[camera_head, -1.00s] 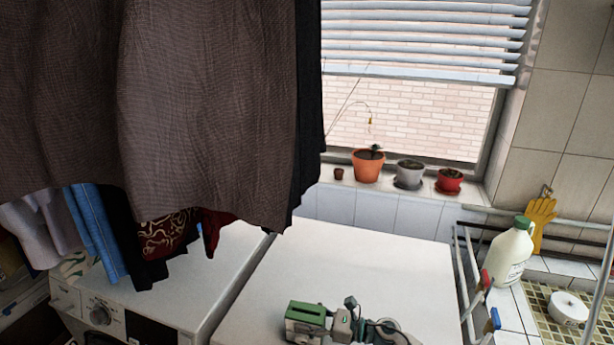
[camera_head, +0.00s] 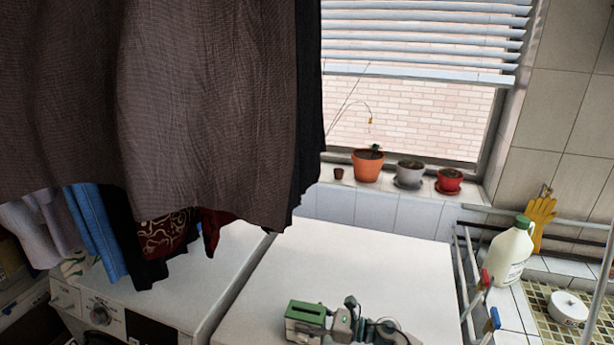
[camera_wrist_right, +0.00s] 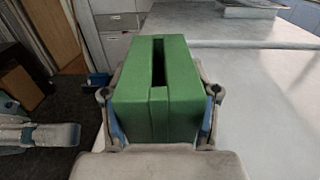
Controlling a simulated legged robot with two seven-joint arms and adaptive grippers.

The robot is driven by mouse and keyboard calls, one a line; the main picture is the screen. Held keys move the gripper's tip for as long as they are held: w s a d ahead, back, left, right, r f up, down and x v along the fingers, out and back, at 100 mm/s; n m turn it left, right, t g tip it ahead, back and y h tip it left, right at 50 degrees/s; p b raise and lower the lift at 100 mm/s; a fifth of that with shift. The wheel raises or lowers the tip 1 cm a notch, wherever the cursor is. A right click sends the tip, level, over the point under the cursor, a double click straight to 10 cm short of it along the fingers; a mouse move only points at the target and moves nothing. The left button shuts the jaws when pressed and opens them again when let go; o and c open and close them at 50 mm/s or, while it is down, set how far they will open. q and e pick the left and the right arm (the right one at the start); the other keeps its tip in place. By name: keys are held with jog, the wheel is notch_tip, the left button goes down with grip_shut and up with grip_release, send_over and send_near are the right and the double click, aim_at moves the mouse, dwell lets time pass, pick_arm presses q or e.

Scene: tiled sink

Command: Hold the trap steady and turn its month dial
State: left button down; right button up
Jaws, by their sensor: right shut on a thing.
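A green box with a dark slot in its top (camera_head: 305,315), which I take for the trap, is at the bottom middle of the head view. My right gripper (camera_wrist_right: 160,113) is shut on it, with a finger on each side, as the right wrist view shows (camera_wrist_right: 178,75). The box is over the white top; I cannot tell whether it touches it. No month dial can be made out. A grey jointed part, seemingly my left gripper (camera_wrist_right: 38,135), shows at the left of the right wrist view; its jaws are unclear. It is not in the head view.
The white top (camera_head: 340,265) is largely clear behind the box. A washing machine (camera_head: 190,275) stands left, under hanging clothes (camera_head: 205,110). A rack, a white bottle (camera_head: 511,255) and a round white object (camera_head: 568,307) are at right. Pots (camera_head: 368,168) line the sill.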

pick_arm(q)
jog(key=shift+s, duration=0.1)
pick_arm(e)
jog(key=o, duration=1.3)
